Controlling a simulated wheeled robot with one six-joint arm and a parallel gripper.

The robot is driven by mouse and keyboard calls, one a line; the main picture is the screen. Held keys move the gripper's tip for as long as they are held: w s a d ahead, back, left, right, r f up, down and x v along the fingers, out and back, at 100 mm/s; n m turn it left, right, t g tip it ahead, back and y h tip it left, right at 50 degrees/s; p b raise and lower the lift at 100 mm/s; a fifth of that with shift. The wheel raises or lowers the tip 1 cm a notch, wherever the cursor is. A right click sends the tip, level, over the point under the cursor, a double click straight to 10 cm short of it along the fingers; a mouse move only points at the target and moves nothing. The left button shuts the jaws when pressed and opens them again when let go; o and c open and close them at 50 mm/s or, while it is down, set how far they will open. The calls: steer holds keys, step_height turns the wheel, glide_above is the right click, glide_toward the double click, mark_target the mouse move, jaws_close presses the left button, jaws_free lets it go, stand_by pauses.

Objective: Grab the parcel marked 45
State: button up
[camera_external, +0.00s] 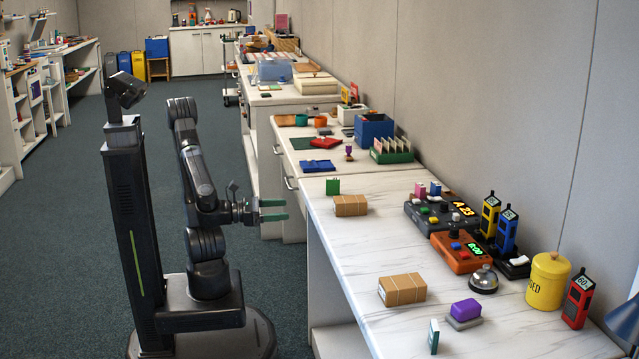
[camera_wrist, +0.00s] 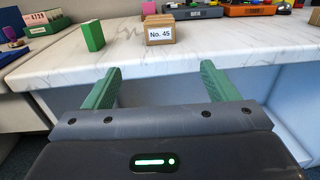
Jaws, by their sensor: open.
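The parcel marked "No. 45" (camera_wrist: 160,33) is a small brown cardboard box with a white label, near the front edge of the marble counter in the wrist view. In the external view a brown parcel (camera_external: 350,205) stands on the counter to the right of my gripper, its label not visible there. A second brown parcel (camera_external: 402,289) lies nearer the camera, its label also unseen. My gripper (camera_external: 273,209) is open and empty, its green fingers short of the counter edge. In the wrist view my gripper (camera_wrist: 158,88) points toward the parcel, with a gap between.
A green block (camera_wrist: 93,36) stands just left of the labelled parcel; it also shows in the external view (camera_external: 333,186). A grey control box (camera_external: 442,213) and an orange one (camera_external: 461,251) sit farther right. The white marble counter (camera_external: 385,237) is clear between the parcels.

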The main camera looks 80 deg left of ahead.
steer(key=n+g+y+p, duration=0.1)
steer(key=n+p, duration=0.1)
steer(key=p, duration=0.1)
step_height(320, 180, up, 14)
steer(key=n+g+p, duration=1.3)
steer(key=n+p, duration=1.4)
steer(key=n, duration=0.7)
glide_above(349, 199)
steer(key=s+a, duration=0.1)
steer(key=s, duration=0.4)
steer(key=shift+t, duration=0.3)
steer(key=b+x, duration=0.1)
steer(key=x, duration=0.7)
steer(key=shift+w, duration=0.1)
steer(key=shift+d+x, duration=0.2)
steer(key=shift+x, duration=1.15)
steer(key=shift+d+x, duration=0.25)
steer(key=shift+x, duration=1.1)
steer(key=shift+f, duration=0.3)
